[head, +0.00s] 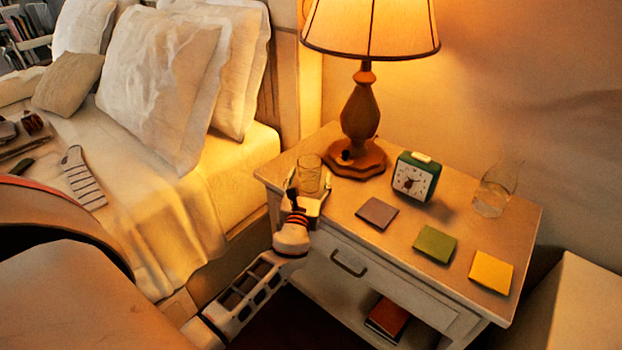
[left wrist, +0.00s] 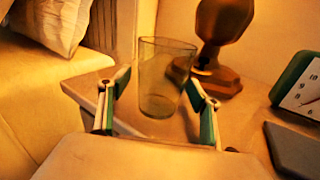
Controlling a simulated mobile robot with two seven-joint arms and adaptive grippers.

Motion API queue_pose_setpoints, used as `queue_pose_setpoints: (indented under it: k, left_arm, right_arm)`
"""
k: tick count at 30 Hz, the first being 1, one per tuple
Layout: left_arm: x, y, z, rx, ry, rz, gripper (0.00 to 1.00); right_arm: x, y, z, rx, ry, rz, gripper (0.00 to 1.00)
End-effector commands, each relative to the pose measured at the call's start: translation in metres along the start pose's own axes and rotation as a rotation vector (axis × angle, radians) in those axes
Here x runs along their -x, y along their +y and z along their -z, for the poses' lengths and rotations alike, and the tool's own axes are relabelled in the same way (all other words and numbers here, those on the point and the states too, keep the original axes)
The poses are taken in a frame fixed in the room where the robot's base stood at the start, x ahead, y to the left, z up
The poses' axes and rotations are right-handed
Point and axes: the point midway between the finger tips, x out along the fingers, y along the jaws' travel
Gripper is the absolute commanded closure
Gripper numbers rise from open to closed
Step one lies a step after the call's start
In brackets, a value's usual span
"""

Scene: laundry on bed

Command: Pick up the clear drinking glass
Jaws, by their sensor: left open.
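A clear drinking glass (head: 309,172) stands upright at the left corner of the nightstand (head: 370,262), near the lamp. In the left wrist view the glass (left wrist: 163,85) fills the middle, between the two fingers. My left gripper (head: 307,188) is at the nightstand's left edge, open, with its fingers to either side of the glass. In the left wrist view a gap shows beside the left finger of the gripper (left wrist: 158,92); I cannot tell whether the right finger touches the glass. My right gripper is not in view.
A lamp (head: 361,115) stands close behind the glass. A green clock (head: 415,177), a clear glass vessel (head: 493,190) and grey (head: 377,213), green (head: 435,245) and yellow (head: 491,272) squares are further right. The bed (head: 190,215) is left. A book (head: 387,318) lies on the lower shelf.

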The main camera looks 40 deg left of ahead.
Motion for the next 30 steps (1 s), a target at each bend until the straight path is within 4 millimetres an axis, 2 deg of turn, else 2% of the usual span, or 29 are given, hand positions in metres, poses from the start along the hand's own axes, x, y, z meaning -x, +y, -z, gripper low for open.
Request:
queue_pose_setpoints:
  k: [8, 12, 14, 24, 30]
  left_arm:
    - [-0.004, 0.0, -0.001, 0.001, 0.0, 0.001, 0.37]
    - [-0.004, 0.0, -0.001, 0.001, 0.0, 0.001, 0.71]
    - [-0.004, 0.0, -0.001, 0.001, 0.0, 0.001, 0.84]
    - [-0.004, 0.0, -0.004, 0.002, -0.002, 0.001, 0.84]
    - [-0.005, 0.001, -0.022, 0.004, -0.008, 0.0, 0.84]
  right_arm:
    - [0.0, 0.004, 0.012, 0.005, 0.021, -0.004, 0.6]
    - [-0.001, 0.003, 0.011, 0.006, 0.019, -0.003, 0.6]
    - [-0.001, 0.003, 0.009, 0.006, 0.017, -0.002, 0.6]
    - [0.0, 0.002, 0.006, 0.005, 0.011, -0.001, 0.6]
    - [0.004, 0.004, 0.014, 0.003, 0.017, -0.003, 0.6]
